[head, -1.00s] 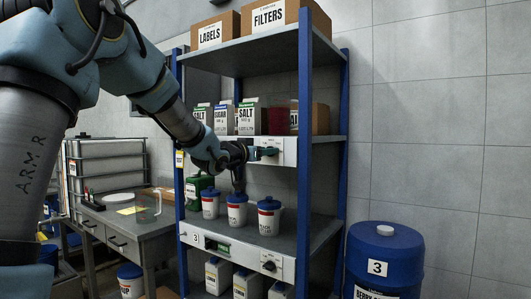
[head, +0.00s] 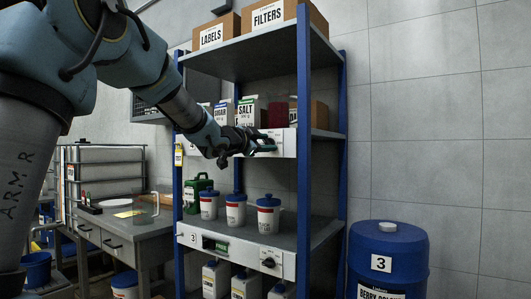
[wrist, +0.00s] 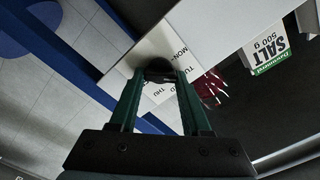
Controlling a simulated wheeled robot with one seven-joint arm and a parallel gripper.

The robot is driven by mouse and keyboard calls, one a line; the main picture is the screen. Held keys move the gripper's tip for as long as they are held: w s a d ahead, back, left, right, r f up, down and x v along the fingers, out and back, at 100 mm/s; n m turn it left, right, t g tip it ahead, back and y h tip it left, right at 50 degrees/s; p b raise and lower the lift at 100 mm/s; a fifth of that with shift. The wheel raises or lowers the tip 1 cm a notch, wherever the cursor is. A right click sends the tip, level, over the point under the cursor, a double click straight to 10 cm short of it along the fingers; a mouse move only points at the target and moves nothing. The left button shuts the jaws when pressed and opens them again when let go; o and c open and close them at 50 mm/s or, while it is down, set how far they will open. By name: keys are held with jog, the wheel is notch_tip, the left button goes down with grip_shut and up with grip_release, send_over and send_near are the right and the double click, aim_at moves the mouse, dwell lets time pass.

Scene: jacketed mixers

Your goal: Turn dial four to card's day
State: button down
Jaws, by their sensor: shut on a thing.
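My gripper (head: 264,143) reaches the white panel (head: 287,151) on the front edge of the shelf's middle board in the head view. In the wrist view, the two green fingers of my gripper (wrist: 162,76) are shut on a dark dial knob (wrist: 160,64). The plate (wrist: 150,50) around the knob carries day words; MON, TUE and THU can be partly read. The knob's pointer is hidden, so its set day cannot be told. A small yellow and white card (head: 178,152) hangs on the left blue post; its writing is too small to read.
A second dial (head: 268,262) sits on the lower board's panel marked 3. Several white tubs with blue lids stand on that board below my arm. A blue drum (head: 388,255) stands at right.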

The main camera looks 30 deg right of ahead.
jog(key=shift+f+m+b, duration=0.2)
jog(key=shift+m+b, duration=2.6)
jog(key=shift+m, duration=1.3)
jog(key=shift+c, duration=1.8)
grip_release()
jog(key=b+v, duration=0.1)
jog(key=v, duration=1)
